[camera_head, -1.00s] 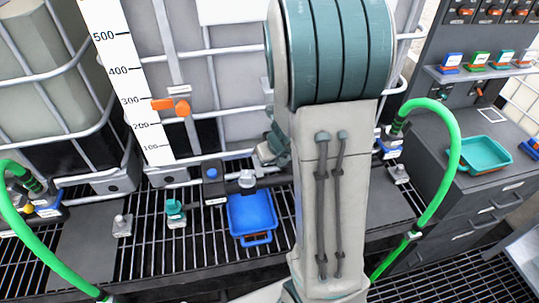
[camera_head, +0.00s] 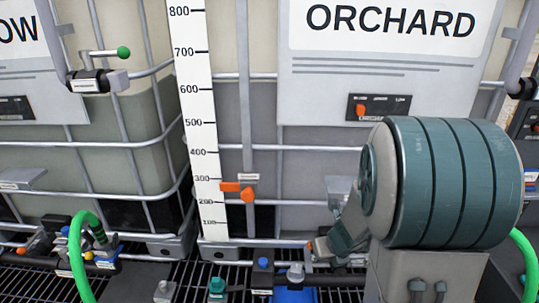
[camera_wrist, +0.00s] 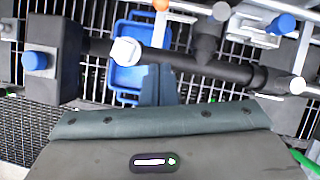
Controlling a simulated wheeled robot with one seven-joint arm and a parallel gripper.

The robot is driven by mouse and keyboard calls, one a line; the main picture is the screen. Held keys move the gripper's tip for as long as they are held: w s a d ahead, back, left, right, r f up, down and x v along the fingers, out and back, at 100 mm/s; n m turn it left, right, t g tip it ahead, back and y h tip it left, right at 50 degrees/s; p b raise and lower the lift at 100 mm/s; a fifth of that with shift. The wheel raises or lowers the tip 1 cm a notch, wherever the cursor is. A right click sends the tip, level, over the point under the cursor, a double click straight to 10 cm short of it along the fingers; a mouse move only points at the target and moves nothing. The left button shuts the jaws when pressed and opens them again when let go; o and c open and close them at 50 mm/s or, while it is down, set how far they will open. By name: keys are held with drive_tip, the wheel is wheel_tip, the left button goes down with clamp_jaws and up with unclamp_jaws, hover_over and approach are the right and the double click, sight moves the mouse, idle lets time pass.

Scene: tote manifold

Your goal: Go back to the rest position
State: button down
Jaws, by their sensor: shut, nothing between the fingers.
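My arm's large teal joint fills the lower right of the head view, in front of the tote marked ORCHARD (camera_head: 390,60). My gripper (camera_head: 318,248) shows partly behind that joint, near the lower front of the tote. In the wrist view my gripper (camera_wrist: 158,78) has its fingers together and nothing between them. They point toward the black pipe manifold (camera_wrist: 195,66) and a blue tray (camera_wrist: 127,76) on the grating. I cannot tell how far the fingertips are from the pipe.
A green hose (camera_head: 76,255) arches at lower left, and another green hose (camera_head: 524,262) is at the right edge. Black grating (camera_head: 135,280) lies below.

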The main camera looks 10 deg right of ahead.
drive_tip(key=s+a+r+n+y+b, duration=0.1)
drive_tip(key=s+a+r+n, duration=0.25)
drive_tip(key=n, duration=0.55)
drive_tip(key=s+a+r+n+y+b, duration=0.1)
drive_tip(key=s+a+r+n+b, duration=0.25)
drive_tip(key=n, duration=0.65)
drive_tip(key=s+a+r+n+g+h, duration=0.1)
drive_tip(key=s+r+n+h, duration=0.1)
drive_tip(key=s+n, duration=0.7)
drive_tip(key=r+n, duration=0.1)
drive_tip(key=n, duration=0.6)
drive_tip(key=shift+g, duration=0.3)
drive_tip(key=shift+s, duration=0.1)
